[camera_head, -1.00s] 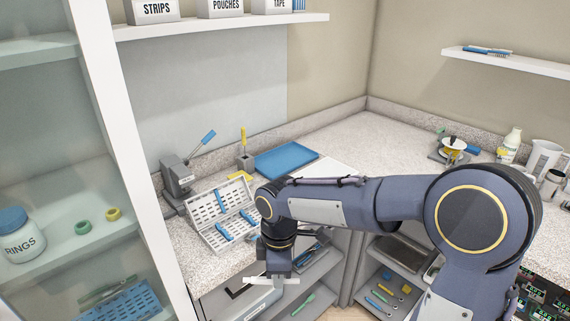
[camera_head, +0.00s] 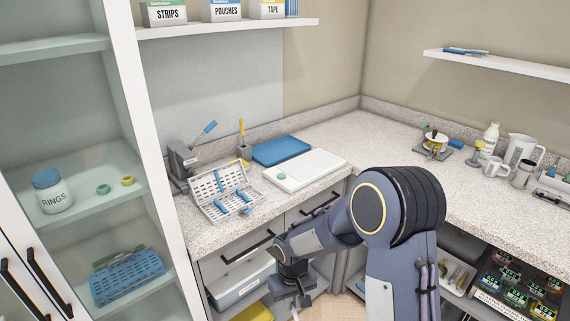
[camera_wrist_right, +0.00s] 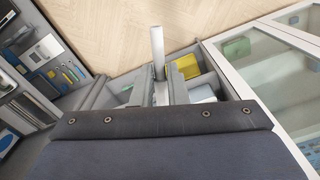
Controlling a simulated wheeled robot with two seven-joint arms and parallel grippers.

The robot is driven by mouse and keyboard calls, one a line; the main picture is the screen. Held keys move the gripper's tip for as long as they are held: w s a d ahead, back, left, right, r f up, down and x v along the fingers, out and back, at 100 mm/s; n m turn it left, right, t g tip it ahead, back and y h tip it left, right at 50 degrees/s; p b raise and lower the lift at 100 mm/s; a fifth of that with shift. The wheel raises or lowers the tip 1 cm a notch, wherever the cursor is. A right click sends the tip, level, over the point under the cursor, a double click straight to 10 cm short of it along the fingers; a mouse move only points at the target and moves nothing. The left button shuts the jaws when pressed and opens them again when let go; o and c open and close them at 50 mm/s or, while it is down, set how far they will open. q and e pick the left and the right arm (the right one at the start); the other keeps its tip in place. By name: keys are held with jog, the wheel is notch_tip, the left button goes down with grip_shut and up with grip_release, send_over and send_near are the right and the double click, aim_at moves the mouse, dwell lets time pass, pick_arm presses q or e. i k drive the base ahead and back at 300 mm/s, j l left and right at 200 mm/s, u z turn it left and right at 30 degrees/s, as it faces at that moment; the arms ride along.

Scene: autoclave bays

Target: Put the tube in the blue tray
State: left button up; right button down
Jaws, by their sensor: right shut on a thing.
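My right gripper (camera_head: 297,302) is low in front of the counter, below its top and beside the drawers. In the right wrist view my right gripper (camera_wrist_right: 163,88) is shut on a pale grey tube (camera_wrist_right: 157,48), which sticks out beyond the fingertips over the wooden floor. In the head view the tube is too small to make out clearly. The blue tray (camera_head: 282,151) lies flat on the counter near the back wall and looks empty. The gripper is well below it and nearer to me. My left gripper is not in view.
A white tray (camera_head: 306,168) lies in front of the blue tray. An open perforated cassette (camera_head: 222,195) with blue strips and a grey sealer (camera_head: 178,165) stand to the left. A drawer handle (camera_head: 247,247) juts out near my arm. The right counter has clear room.

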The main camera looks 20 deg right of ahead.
aim_at(279, 151)
jog(key=k+u, duration=0.15)
jog(key=u, duration=1.25)
jog(key=k+l, duration=0.1)
jog(key=l, duration=0.75)
jog(key=k+l+u, duration=0.1)
jog(key=l, duration=0.35)
jog(key=k+l, duration=0.15)
jog(key=l, duration=0.25)
jog(key=k+l+u, duration=0.1)
jog(key=l, duration=0.35)
jog(key=k+l, duration=0.1)
jog(key=l, duration=0.3)
